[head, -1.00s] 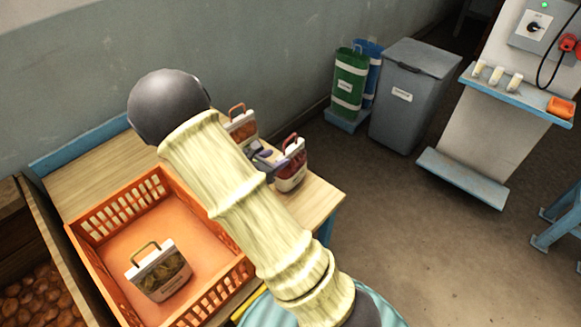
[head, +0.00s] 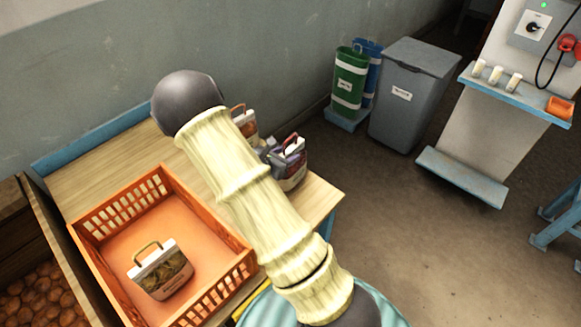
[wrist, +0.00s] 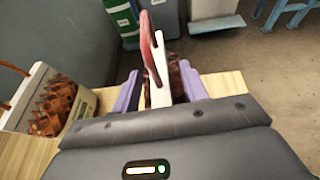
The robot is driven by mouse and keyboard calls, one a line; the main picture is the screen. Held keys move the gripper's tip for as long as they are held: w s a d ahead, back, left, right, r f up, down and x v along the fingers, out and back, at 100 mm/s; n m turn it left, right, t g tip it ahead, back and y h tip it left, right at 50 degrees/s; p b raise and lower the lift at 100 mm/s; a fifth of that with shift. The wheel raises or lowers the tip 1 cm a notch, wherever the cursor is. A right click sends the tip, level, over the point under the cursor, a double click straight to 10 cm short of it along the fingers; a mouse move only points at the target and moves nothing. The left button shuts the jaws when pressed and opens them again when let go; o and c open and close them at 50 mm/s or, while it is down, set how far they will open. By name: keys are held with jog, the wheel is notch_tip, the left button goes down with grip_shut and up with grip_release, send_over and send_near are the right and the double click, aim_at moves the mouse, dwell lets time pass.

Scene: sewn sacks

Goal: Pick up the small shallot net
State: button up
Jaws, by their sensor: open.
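A small bag with a red handle, a white top band and dark red contents (head: 293,180) stands at the right end of the wooden table. It looks like the shallot net, though I cannot read its label. My gripper (head: 274,157) is at this bag, partly hidden behind my arm. In the wrist view my gripper (wrist: 160,90) has its two purple fingers open, one on each side of the red-handled bag (wrist: 162,72). I cannot tell whether either finger touches it. The bag's lower part is hidden behind my gripper's body.
A bag with an orange handle and orange-brown contents (wrist: 52,103) stands close on the left. An orange crate (head: 90,240) holds a bag with a tan handle (head: 165,275). The wooden table (head: 100,170) has bare room behind the crate. Bins (head: 405,95) stand on the floor beyond.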

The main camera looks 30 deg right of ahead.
grip_shut()
jog(key=shift+s+a+f, duration=0.1)
dwell(1.4)
